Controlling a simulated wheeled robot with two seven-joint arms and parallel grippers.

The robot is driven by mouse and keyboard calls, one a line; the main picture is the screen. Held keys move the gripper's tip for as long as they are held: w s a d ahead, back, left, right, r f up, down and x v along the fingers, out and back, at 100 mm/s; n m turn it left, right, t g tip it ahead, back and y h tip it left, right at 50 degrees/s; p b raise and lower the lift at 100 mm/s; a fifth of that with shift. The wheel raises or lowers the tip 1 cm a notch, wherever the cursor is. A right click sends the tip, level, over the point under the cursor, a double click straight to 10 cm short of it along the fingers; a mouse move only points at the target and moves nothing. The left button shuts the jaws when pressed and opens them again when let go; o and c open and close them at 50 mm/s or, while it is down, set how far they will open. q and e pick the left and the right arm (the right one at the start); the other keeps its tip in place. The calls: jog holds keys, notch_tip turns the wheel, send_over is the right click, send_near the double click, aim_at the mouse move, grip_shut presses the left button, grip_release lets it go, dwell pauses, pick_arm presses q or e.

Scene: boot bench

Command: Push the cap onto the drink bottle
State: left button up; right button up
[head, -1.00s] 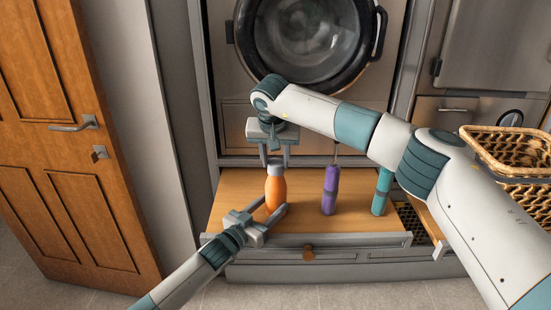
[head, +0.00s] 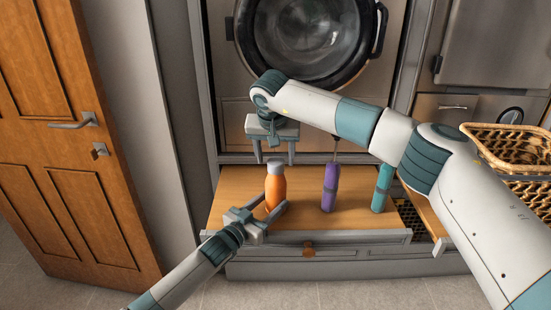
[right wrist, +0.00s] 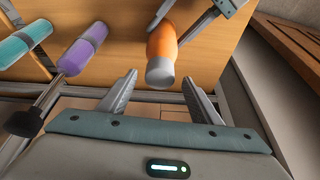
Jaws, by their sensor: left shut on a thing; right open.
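The orange drink bottle (head: 275,192) stands upright on the wooden drawer surface. A grey cap (head: 275,167) sits on its top; I cannot tell how firmly it is seated. The cap (right wrist: 160,74) also shows in the right wrist view, in line with the orange body (right wrist: 161,42). My left gripper (head: 272,207) is shut on the orange bottle low on its body, from the front left. My right gripper (head: 275,161) is open, pointing down, with its fingers apart on either side above the cap and no visible contact.
A wicker basket (head: 510,150) is at far right. A round appliance door (head: 305,40) is behind. The wood between the orange and purple bottles is clear.

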jog(key=v, duration=1.1)
pick_arm(q)
jog(key=o, duration=1.6)
jog(key=shift+s+a, duration=0.1)
jog(key=v, duration=1.7)
jog(key=shift+s+b, duration=0.1)
jog(key=shift+b, duration=0.2)
pick_arm(e)
jog(key=shift+f, duration=0.3)
